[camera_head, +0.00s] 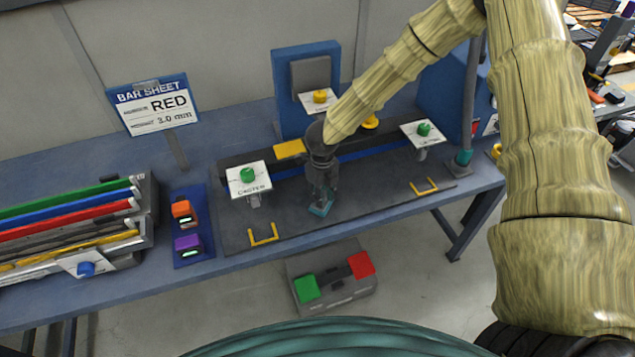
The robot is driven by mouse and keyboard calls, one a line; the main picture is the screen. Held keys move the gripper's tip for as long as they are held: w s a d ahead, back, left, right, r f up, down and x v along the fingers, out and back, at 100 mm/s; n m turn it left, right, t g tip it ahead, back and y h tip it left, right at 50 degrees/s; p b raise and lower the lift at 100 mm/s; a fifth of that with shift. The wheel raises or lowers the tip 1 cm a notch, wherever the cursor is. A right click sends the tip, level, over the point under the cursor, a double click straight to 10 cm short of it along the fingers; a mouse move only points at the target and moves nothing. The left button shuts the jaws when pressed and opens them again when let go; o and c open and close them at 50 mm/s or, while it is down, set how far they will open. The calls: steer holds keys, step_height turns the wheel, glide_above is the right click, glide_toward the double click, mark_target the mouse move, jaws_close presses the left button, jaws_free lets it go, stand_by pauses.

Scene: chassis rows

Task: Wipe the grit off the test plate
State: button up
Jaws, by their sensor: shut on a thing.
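My gripper (322,196) points down over the dark grey plate (370,206) on the bench. It is shut on a small teal pad (320,209), which sits at or just above the plate's surface; I cannot tell whether it touches. No grit can be made out at this size, and my gripper hides part of the plate.
Posts with green knobs stand left (247,176) and right (423,130) of my gripper. A blue frame with a yellow knob (306,80) rises behind it. Orange and purple devices (187,246) and a rack of coloured bars (70,208) lie left. A pedal box (335,292) sits on the floor.

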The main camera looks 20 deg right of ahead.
steer(key=shift+a, duration=0.8)
step_height(320, 180, up, 3)
steer(key=shift+f+p, duration=0.1)
steer(key=shift+p, duration=0.75)
steer(key=shift+s+r+p, duration=0.1)
steer(key=shift+r+p, duration=0.55)
steer(key=shift+r, duration=0.2)
steer(key=shift+r+p, duration=1.5)
steer(key=shift+r, duration=0.35)
